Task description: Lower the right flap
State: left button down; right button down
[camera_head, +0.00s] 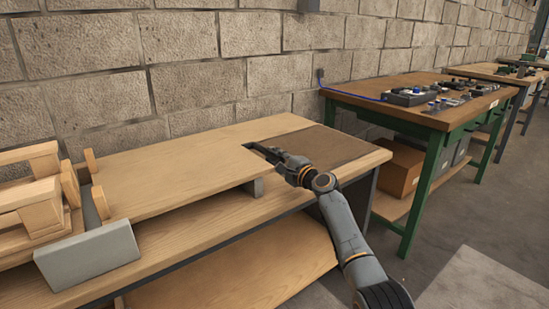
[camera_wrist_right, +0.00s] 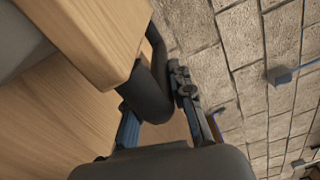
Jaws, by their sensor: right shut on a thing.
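A light wooden board (camera_head: 165,180), which I take to be the right flap, lies roughly level just above the workbench top. My right gripper (camera_head: 268,154) is at the board's right end, its arm coming in from the lower right. In the right wrist view, the gripper (camera_wrist_right: 160,112) is shut on a dark rounded bar (camera_wrist_right: 150,92), which looks like a handle at the end of the wooden board (camera_wrist_right: 95,35). The fingers hide part of the bar. My left gripper is not in view.
The workbench (camera_head: 215,225) has a brown mat (camera_head: 320,148) at its right. A grey block (camera_head: 257,187) shows under the board's right end. A grey panel (camera_head: 88,254) and stacked wooden pieces (camera_head: 35,200) stand left. A green-legged table (camera_head: 425,125) is at right.

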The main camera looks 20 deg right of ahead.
jog(key=c, duration=1.2)
grip_release()
jog(key=shift+a+f, duration=0.15)
jog(key=shift+f, duration=0.55)
jog(key=shift+o, duration=0.2)
jog(key=shift+r, duration=0.1)
jog(key=shift+r, duration=0.2)
jog(key=v, duration=1.2)
jog(key=shift+r, duration=0.1)
